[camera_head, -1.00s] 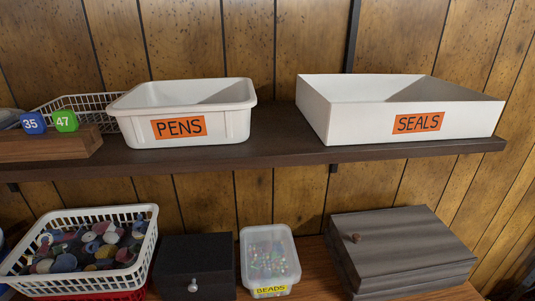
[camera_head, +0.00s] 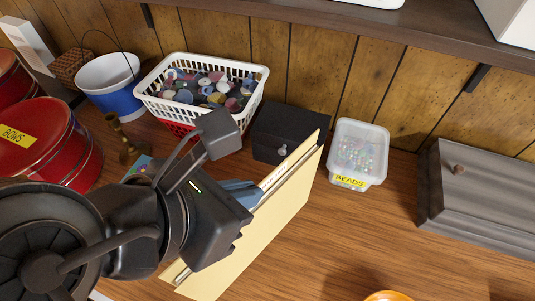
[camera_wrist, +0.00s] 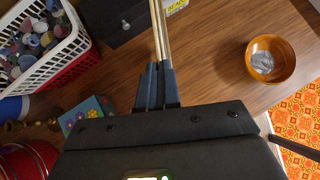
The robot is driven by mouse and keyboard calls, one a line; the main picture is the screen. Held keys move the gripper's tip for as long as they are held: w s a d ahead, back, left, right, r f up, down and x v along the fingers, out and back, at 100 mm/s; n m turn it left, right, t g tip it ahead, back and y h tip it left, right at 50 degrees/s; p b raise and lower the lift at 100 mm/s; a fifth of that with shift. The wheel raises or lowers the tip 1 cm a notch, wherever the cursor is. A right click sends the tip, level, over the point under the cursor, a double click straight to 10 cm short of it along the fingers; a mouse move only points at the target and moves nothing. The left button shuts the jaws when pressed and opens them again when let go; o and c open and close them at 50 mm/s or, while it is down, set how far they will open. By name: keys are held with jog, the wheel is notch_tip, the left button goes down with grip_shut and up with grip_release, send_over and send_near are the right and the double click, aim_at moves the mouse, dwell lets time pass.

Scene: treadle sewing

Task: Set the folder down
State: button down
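The pale yellow folder (camera_head: 257,222) stands tilted on edge in the head view, above or at the wooden table; I cannot tell whether its lower edge touches. My gripper (camera_head: 246,193) is shut on it from the left, with blue-grey fingers at its near face. In the wrist view the folder (camera_wrist: 160,32) shows edge-on as thin pale strips running up from between the fingers of my gripper (camera_wrist: 159,84). My arm hides part of the folder's lower left side.
A black box (camera_head: 283,133), a clear BEADS tub (camera_head: 357,153) and a grey wooden box (camera_head: 480,195) stand along the back. A white basket (camera_head: 203,92) and red BOWS tin (camera_head: 45,145) are left. An orange bowl (camera_wrist: 270,58) stands on the table (camera_wrist: 215,45). The front right is largely clear.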

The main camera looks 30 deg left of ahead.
jog(key=shift+f, duration=1.95)
jog(key=c, duration=1.4)
grip_release()
jog(key=shift+o, duration=0.2)
jog(key=v, duration=1.2)
